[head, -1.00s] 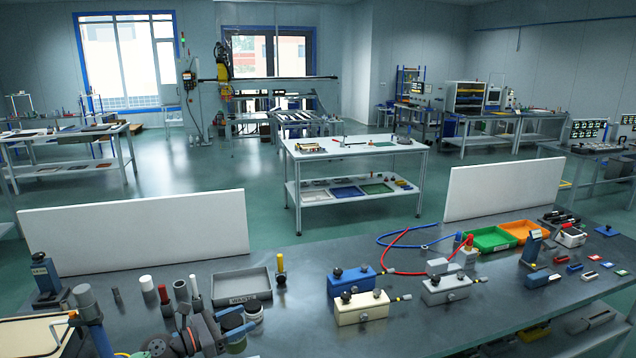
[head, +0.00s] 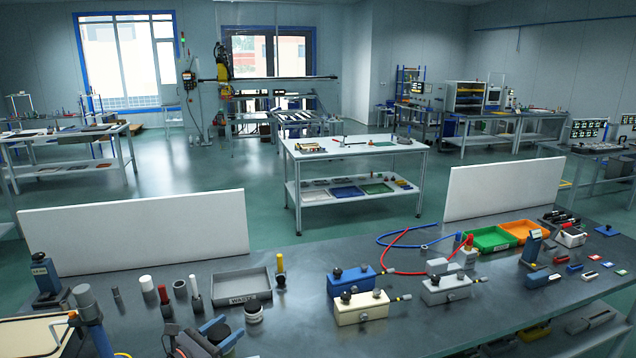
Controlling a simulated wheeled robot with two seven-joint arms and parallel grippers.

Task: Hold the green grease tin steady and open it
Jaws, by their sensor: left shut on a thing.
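My left gripper (head: 221,330) is at the bottom of the head view, left of centre, low over the near bench edge. My right gripper is not in view.
Red-handled and yellow-handled tools stand nearby. Blue and cream valve boxes (head: 361,308) are to the right.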

